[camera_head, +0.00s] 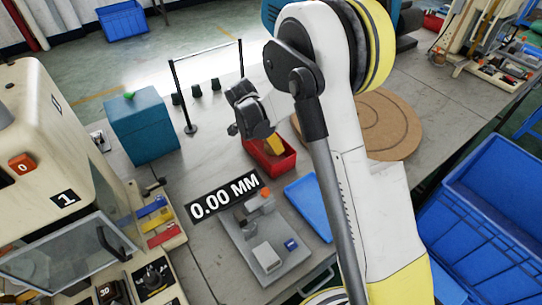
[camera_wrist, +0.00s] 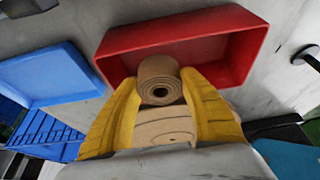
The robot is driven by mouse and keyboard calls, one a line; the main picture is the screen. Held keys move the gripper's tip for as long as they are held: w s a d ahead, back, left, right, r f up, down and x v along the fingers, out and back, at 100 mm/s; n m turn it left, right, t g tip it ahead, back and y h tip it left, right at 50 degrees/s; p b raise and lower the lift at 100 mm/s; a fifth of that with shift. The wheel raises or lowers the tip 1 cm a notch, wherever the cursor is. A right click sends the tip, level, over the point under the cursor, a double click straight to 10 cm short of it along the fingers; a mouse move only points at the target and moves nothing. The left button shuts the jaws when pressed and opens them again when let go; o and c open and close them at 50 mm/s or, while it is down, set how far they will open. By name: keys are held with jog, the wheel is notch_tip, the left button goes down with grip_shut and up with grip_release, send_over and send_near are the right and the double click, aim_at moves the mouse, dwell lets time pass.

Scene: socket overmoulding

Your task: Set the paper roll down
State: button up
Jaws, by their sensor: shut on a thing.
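The paper roll (camera_wrist: 158,72) is brown, with a dark hole in its end, and sits between the yellow fingers of my gripper (camera_wrist: 160,88) in the wrist view. My gripper is shut on it. A paler tan surface (camera_wrist: 162,125) shows between the fingers below the roll; I cannot tell whether it is part of the roll. The roll overlaps the red tray (camera_wrist: 240,62) in that view; contact with the tray is unclear. In the head view my gripper (camera_head: 273,145) points down over the red tray (camera_head: 285,166), and the roll is hidden.
A flat blue tray (camera_head: 310,205) lies right of the red one. A grey fixture plate (camera_head: 245,243) with small parts is in front. A teal box (camera_head: 142,130) and a black stand (camera_head: 190,128) are left. Round brown boards (camera_head: 385,120) lie behind my arm.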

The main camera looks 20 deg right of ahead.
aim_at(272, 160)
jog(key=shift+f+b, duration=0.85)
jog(key=shift+f, duration=1.75)
jog(key=shift+f, duration=0.1)
jog(key=shift+f, duration=0.2)
jog(key=o, duration=1.1)
jog(key=shift+r, duration=0.1)
jog(key=shift+o, duration=0.2)
jog(key=shift+r, duration=0.15)
